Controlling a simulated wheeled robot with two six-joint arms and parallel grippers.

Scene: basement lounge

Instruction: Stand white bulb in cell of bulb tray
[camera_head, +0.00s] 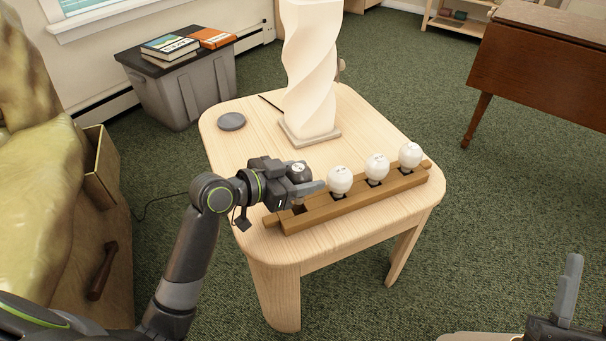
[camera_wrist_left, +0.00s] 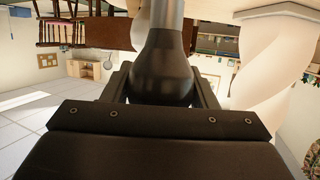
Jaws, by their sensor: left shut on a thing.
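The brown wooden bulb tray (camera_head: 345,208) lies along the front of a pale wooden table. Three white bulbs (camera_head: 339,180), (camera_head: 376,168), (camera_head: 410,155) stand upright in its cells. A dark empty cell (camera_head: 299,209) shows at its left end. My left gripper (camera_head: 306,182) is shut on the white bulb (camera_head: 299,169), above the tray's left end; mostly its pale top shows. In the left wrist view the held bulb (camera_wrist_left: 163,70) looks dark, its grey neck pointing to the picture's top; its tip is cut off. My right gripper (camera_head: 566,290) is partly in view at lower right, apart from the table.
A tall twisted white lamp (camera_head: 311,75) stands behind the tray on the table (camera_head: 235,155). A grey disc (camera_head: 231,121) lies at the table's left. A grey bin (camera_head: 185,90) with books stands behind, a sofa (camera_head: 45,180) at left, a brown table (camera_head: 540,60) at right.

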